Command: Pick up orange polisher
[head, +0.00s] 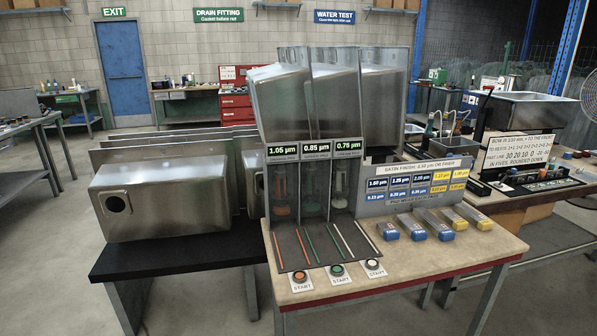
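An orange item (281,210), which looks like the orange polisher, sits low in the left bay of the rack on the near table, under the "1.05 µm" sign (283,150). It is small and dim, so its exact shape is hard to tell. A green item (309,207) is in the middle bay under "0.85 µm". A pale item (340,201) is in the right bay under "0.75 µm". Neither of my grippers is in view.
Orange (299,276), green (336,269) and white (373,264) start buttons line the table's front edge. Several blue and yellow-ended blocks (417,233) lie to the right. Steel sinks stand above the bays and on the black bench (170,262). The table's front right is clear.

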